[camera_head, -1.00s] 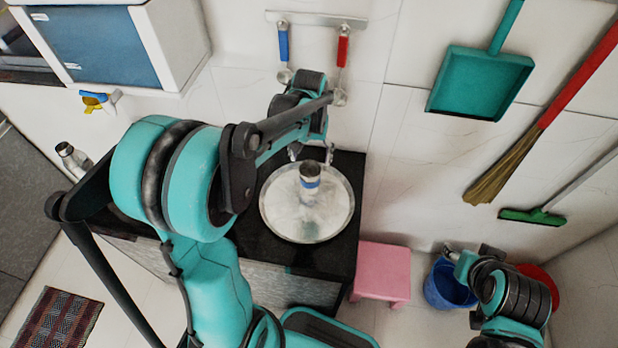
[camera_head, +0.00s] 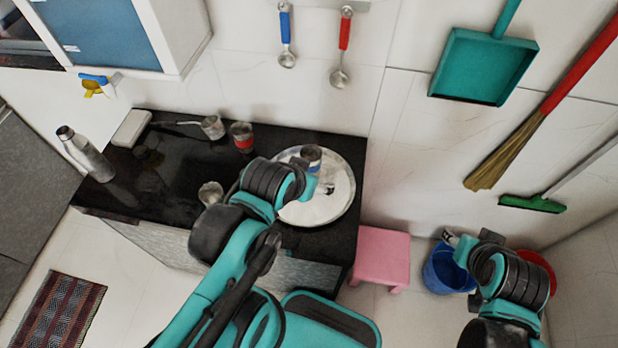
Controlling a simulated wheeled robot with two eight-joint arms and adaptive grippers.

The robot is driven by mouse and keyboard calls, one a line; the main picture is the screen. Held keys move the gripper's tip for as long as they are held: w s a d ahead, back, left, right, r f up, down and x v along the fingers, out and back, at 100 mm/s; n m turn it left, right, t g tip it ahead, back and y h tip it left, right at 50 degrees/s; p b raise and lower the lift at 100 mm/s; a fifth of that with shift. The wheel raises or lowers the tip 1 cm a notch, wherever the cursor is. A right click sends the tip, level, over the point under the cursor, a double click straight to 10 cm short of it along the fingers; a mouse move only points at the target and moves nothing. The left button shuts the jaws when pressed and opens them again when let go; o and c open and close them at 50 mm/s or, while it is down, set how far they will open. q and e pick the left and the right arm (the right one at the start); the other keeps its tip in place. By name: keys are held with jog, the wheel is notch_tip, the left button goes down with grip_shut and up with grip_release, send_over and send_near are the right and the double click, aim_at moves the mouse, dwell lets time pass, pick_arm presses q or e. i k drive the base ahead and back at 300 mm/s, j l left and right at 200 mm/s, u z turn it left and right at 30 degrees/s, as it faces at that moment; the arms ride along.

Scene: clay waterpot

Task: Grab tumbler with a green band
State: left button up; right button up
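No green band shows clearly. A metal tumbler with a blue band (camera_head: 311,154) stands at the back of the round metal plate (camera_head: 335,210). A metal tumbler with a red band (camera_head: 242,138) stands on the black counter left of the plate. Another metal vessel (camera_head: 209,192) stands nearer the counter's front, beside my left arm; I cannot make out a band on it. My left gripper (camera_head: 327,188) is over the plate, in front of the blue-banded tumbler; its fingers are too small to read. My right gripper (camera_head: 450,239) is by the blue bucket, its opening unclear.
A metal cup with a long handle (camera_head: 211,127) lies at the counter's back. A steel bottle (camera_head: 85,154) is at the left end. A pink stool (camera_head: 381,257) and blue bucket (camera_head: 446,272) stand right of the counter. Two ladles hang on the wall above.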

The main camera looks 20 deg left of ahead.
aim_at(211, 193)
jog(key=k+j+u, duration=0.1)
jog(key=u, duration=0.4)
jog(key=j+u, duration=0.25)
jog(key=u, duration=0.25)
jog(key=j+u, duration=0.2)
jog(key=u, duration=0.3)
jog(key=j+z, duration=0.15)
jog(key=z, duration=0.35)
jog(key=j+z, duration=0.2)
jog(key=z, duration=0.3)
jog(key=j+z, duration=0.2)
jog(key=z, duration=0.25)
